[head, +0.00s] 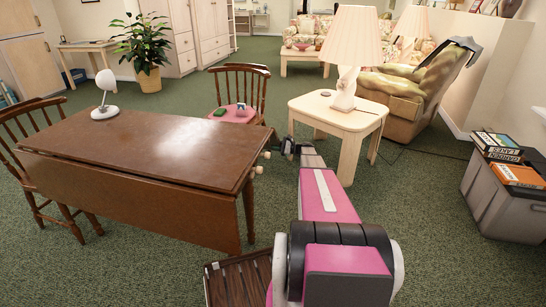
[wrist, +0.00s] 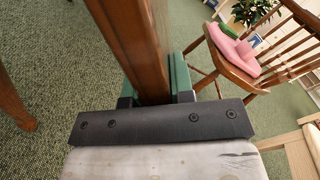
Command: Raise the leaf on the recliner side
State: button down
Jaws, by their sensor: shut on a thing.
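The brown drop-leaf table (head: 150,140) stands at left in the head view. One leaf (head: 130,200) hangs down along its near long side. Two pale knobs (head: 266,154) stick out at its right end, toward the recliner (head: 400,95). My gripper (head: 284,148) is at that right end, beside the table edge. In the wrist view, my gripper (wrist: 157,97) is shut on a brown wooden board (wrist: 135,45), with green pads on both sides of it. The board looks like the recliner-side leaf, seen along its edge; the head view does not show its face clearly.
A pale side table (head: 340,115) with a lamp (head: 352,50) stands just right of my gripper. A wooden chair (head: 240,85) with a pink seat is behind the table, another chair (head: 30,130) at left. A grey bin (head: 505,200) with books stands at far right.

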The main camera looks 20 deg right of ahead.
jog(key=w+d+r+n, duration=0.2)
jog(key=r+n, duration=0.3)
jog(key=r, duration=0.4)
jog(key=w+d+r+n, duration=0.2)
jog(key=w+r+n, duration=0.2)
jog(key=r, duration=0.5)
jog(key=shift+r+n, duration=0.15)
jog(key=shift+n, duration=0.55)
jog(key=shift+w+d+r, duration=0.1)
jog(key=c, duration=1)
grip_release()
jog(key=v, duration=1.1)
